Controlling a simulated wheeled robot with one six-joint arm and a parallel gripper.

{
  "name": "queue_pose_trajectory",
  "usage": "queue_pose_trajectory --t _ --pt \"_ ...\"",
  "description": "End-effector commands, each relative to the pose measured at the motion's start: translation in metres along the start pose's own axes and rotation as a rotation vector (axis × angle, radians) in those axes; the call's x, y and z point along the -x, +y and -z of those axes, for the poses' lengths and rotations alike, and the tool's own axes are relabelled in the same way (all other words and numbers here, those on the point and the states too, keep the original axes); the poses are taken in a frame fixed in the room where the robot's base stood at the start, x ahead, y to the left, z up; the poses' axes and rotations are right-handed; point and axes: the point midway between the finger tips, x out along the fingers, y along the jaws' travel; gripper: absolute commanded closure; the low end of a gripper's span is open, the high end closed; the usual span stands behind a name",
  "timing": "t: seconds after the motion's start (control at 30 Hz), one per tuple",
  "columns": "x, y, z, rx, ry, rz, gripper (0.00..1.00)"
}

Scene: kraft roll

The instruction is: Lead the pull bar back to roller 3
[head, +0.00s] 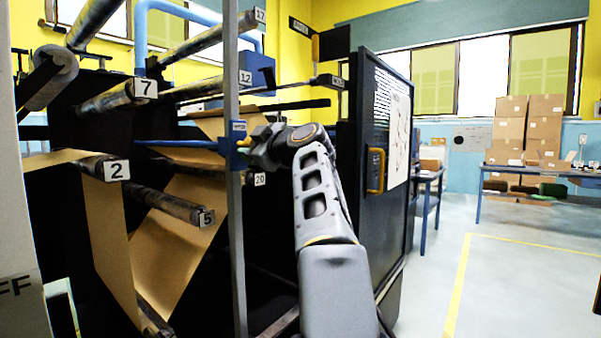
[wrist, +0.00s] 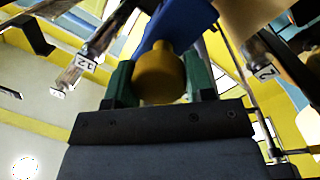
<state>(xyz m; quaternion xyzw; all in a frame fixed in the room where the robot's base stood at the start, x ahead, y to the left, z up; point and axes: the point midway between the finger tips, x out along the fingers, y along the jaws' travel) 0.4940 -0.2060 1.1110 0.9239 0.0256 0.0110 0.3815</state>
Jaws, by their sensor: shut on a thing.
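The pull bar (head: 180,143) is a thin blue bar lying roughly level across the rack, with a blue end block (head: 238,136) at the grey upright post. My gripper (head: 252,147) is at that block, on the right side of the post. In the wrist view, the green fingers of my gripper (wrist: 160,80) are shut on a yellow knob (wrist: 160,75), with the blue block (wrist: 182,22) beyond it. Brown kraft paper (head: 107,215) passes roller 2 (head: 100,168), runs down, and rises behind roller 5 (head: 175,205) toward the bar. I see no label 3.
Rollers labelled 7 (head: 110,98), 12 (head: 200,88) and 17 (head: 205,40) stick out above the bar. A dark cabinet door with a yellow handle (head: 376,171) stands close to my arm's right. Open floor (head: 520,265) lies further right.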

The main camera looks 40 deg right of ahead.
Motion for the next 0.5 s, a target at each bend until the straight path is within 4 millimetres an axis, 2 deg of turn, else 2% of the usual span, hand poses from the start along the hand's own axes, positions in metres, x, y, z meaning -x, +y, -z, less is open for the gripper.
queue_pose_trajectory --t 0.03,0.5 --pt "-0.002 0.003 -0.012 -0.002 -0.006 -0.001 0.89" --pt "-0.009 0.038 -0.082 -0.003 -0.005 -0.001 0.89"
